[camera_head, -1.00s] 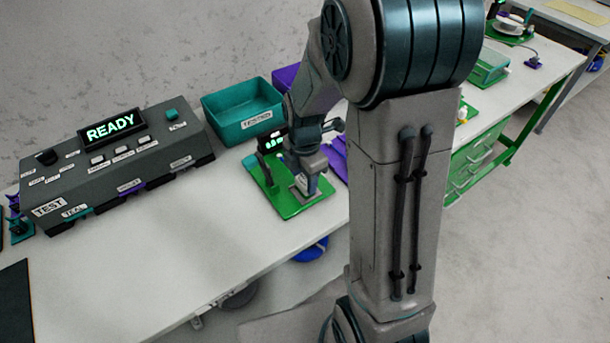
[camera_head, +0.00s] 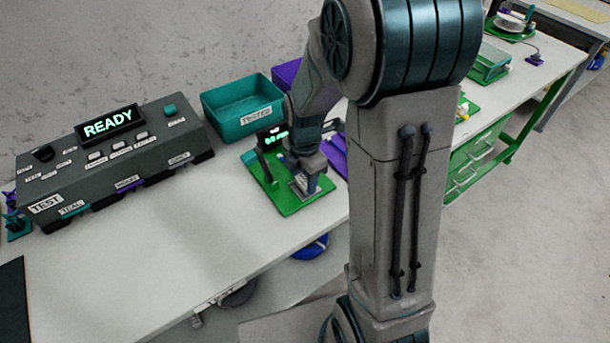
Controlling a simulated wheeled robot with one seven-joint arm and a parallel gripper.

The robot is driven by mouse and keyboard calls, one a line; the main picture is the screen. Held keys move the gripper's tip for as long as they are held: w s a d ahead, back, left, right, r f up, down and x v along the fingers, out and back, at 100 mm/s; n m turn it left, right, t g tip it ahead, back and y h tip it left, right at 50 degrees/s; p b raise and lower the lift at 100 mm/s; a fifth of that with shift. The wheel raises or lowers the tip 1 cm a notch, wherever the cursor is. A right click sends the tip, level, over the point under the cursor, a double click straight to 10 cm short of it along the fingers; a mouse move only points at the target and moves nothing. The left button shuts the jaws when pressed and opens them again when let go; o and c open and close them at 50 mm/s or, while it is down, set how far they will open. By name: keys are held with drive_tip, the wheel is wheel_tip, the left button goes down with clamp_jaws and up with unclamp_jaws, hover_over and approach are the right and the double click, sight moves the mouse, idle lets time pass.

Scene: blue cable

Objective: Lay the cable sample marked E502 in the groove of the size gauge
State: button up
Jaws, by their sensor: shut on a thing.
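The size gauge is a green base plate (camera_head: 288,206) on the white bench, with a small black display (camera_head: 272,137) lit in green on a post and a small grey block near its front. My gripper (camera_head: 309,187) points down at this block, over the right part of the plate. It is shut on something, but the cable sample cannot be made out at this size. The E502 mark and the groove cannot be made out either. I cannot tell whether the sample touches the gauge.
A grey test console (camera_head: 115,160) showing READY stands at left. A teal bin (camera_head: 243,108) labelled TESTED stands behind the gauge. A purple bin (camera_head: 287,76) is partly hidden by my arm. The bench front (camera_head: 180,250) is clear.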

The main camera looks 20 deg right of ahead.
drive_tip(key=o, duration=1.1)
drive_tip(key=shift+r, duration=0.1)
drive_tip(key=shift+r+p, duration=3.1)
drive_tip(key=shift+r, duration=0.8)
